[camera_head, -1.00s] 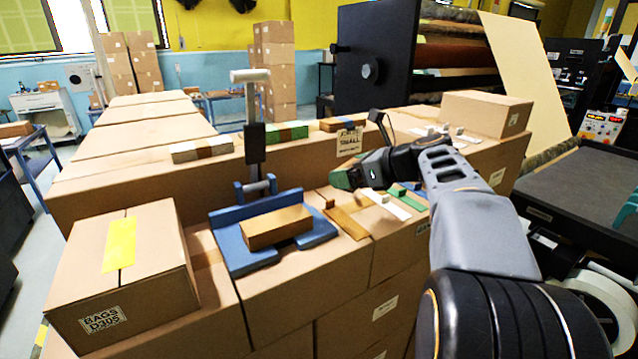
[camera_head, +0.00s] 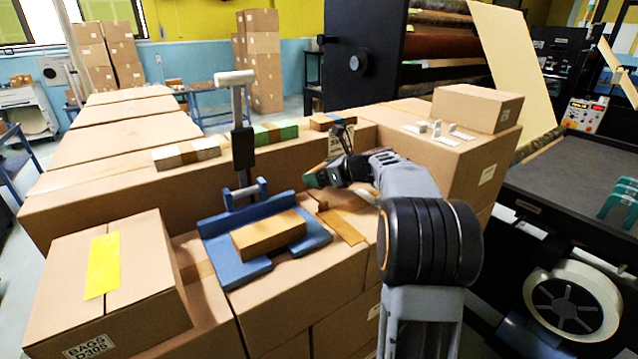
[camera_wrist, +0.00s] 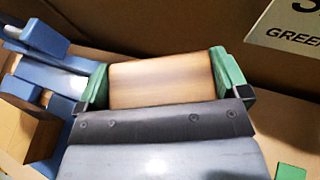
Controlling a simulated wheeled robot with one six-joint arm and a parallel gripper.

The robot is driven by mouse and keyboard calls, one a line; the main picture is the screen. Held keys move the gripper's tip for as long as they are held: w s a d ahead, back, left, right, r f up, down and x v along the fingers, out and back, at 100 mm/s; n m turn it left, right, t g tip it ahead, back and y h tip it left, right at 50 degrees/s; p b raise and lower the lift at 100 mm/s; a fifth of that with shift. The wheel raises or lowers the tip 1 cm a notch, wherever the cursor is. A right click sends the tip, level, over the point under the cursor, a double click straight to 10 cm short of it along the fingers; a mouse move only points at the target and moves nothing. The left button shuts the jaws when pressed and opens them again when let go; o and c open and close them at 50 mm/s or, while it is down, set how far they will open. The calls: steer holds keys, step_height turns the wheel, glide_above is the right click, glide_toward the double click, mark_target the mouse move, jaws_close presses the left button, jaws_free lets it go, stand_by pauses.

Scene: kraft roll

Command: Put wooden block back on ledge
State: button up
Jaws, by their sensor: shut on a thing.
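My gripper (camera_head: 318,177) has green fingers shut on a wooden block (camera_wrist: 165,78), which spans between them in the wrist view. In the head view the gripper is just in front of the raised carton ledge (camera_head: 100,190), right of the blue fixture (camera_head: 220,252); the held block is mostly hidden there. Another wooden block (camera_head: 268,235) lies in the blue fixture, which also shows in the wrist view (camera_wrist: 60,80).
A taped carton (camera_head: 140,270) stands at the front left. A post with a grey crossbar (camera_head: 235,78) rises behind the fixture. A carton (camera_head: 478,108) and small pale pieces (camera_head: 437,129) sit at the right. A yellow-brown strip (camera_head: 343,226) lies on the lower cartons.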

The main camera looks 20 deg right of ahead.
mark_target(319, 193)
steer(key=shift+w+f, duration=0.25)
steer(key=shift+f, duration=0.1)
steer(key=f, duration=0.3)
steer(key=shift+w+p, duration=0.35)
steer(key=shift+f, duration=0.4)
steer(key=shift+f, duration=0.15)
steer(key=o, duration=0.6)
